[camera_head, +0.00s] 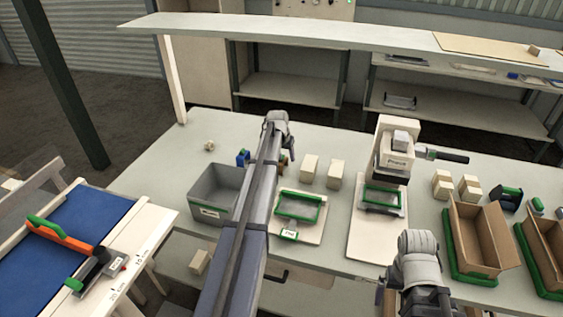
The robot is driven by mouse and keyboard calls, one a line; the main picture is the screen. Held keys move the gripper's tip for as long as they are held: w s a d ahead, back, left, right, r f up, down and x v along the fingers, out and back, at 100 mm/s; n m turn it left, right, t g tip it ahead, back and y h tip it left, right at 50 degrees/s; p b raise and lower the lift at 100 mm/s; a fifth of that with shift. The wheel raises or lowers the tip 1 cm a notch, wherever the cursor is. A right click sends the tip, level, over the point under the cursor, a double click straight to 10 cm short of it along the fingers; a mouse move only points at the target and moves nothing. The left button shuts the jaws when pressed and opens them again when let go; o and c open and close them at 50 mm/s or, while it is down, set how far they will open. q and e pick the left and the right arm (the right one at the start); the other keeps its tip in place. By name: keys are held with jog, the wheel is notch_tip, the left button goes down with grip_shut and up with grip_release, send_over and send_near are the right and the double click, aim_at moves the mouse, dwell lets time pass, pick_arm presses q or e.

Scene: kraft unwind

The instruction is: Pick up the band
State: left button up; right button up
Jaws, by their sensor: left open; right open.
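I cannot make out a band for certain. My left gripper (280,133) is at the far end of my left arm, over the middle of the table; its fingers are small and mostly hidden by the arm, and nothing shows held in it. My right gripper (428,299) is low at the bottom edge, in front of the table, partly cut off, with nothing seen in it. A blue object (243,157) stands behind the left arm, partly hidden.
A grey bin (207,190) and green-framed tray (299,207) flank my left arm. A press (393,155) stands right of them. Open cardboard boxes (486,235) are at right. A shelf (330,35) spans the back.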

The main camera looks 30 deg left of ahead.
aim_at(283, 160)
pick_arm(q)
jog(key=a, duration=0.1)
jog(key=w+a, duration=0.1)
jog(key=a, duration=0.1)
jog(key=shift+w+a+r, duration=0.1)
jog(key=shift+a+r, duration=0.05)
jog(key=shift+b+x, duration=1.25)
jog(key=shift+x, duration=0.1)
jog(key=b+x, duration=0.5)
jog(key=shift+w, duration=0.1)
jog(key=c, duration=0.8)
jog(key=shift+r, duration=0.1)
